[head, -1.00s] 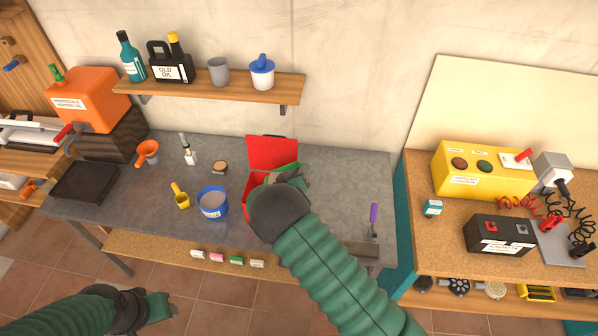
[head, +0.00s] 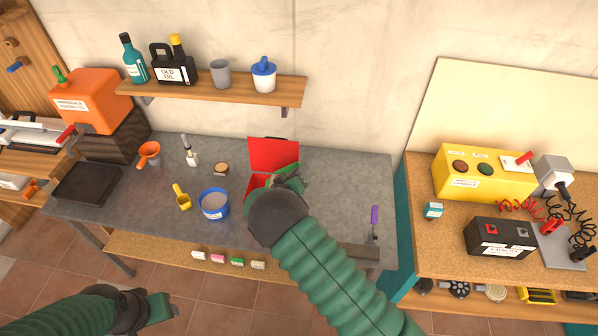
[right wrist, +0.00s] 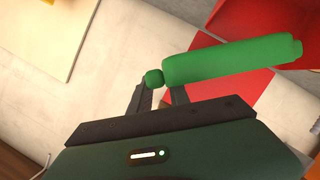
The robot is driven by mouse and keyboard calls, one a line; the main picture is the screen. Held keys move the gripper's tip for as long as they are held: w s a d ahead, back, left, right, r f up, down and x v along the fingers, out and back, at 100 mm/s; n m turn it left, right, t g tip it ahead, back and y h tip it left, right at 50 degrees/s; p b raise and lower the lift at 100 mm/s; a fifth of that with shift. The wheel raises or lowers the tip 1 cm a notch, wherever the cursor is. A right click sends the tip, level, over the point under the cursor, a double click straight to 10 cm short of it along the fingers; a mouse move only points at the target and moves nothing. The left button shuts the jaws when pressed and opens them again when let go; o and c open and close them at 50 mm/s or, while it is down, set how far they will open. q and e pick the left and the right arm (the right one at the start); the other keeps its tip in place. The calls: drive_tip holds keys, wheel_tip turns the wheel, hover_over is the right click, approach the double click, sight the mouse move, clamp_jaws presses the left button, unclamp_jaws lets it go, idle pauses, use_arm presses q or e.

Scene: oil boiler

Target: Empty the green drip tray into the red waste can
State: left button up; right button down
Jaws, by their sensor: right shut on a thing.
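The red waste can (head: 257,184) stands on the grey bench with its red lid (head: 273,154) raised at the back. My right gripper (head: 292,182) is over the can, and its arm hides much of the can. In the right wrist view it is shut on the green drip tray (right wrist: 232,62), which shows nearly edge-on with red behind it. In the head view only a little green of the tray shows beside the gripper. What the tray holds cannot be seen. My left gripper (head: 160,306) is low at the left, away from the bench; its jaws are unclear.
A purple-handled tool (head: 375,216) lies at the right. A shelf (head: 215,91) with bottles hangs above. The bench right of the can is mostly clear.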

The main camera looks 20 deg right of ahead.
drive_tip(key=shift+w+a+r, duration=0.1)
drive_tip(key=shift+a+r, duration=0.15)
drive_tip(key=shift+r, duration=0.05)
idle(0.4)
drive_tip(key=shift+w+a+r+n+h, duration=0.2)
drive_tip(key=shift+a+r+n+h, duration=0.1)
drive_tip(key=shift+n, duration=0.2)
drive_tip(key=shift+a, duration=0.1)
drive_tip(key=shift+w+a+r+n, duration=0.15)
drive_tip(key=shift+a+r+n, duration=0.05)
drive_tip(key=shift+a+n, duration=0.1)
idle(0.5)
drive_tip(key=shift+w+a+r+n+h, duration=0.2)
drive_tip(key=shift+a+r+n+h, duration=0.05)
drive_tip(key=shift+a+n+h, duration=0.05)
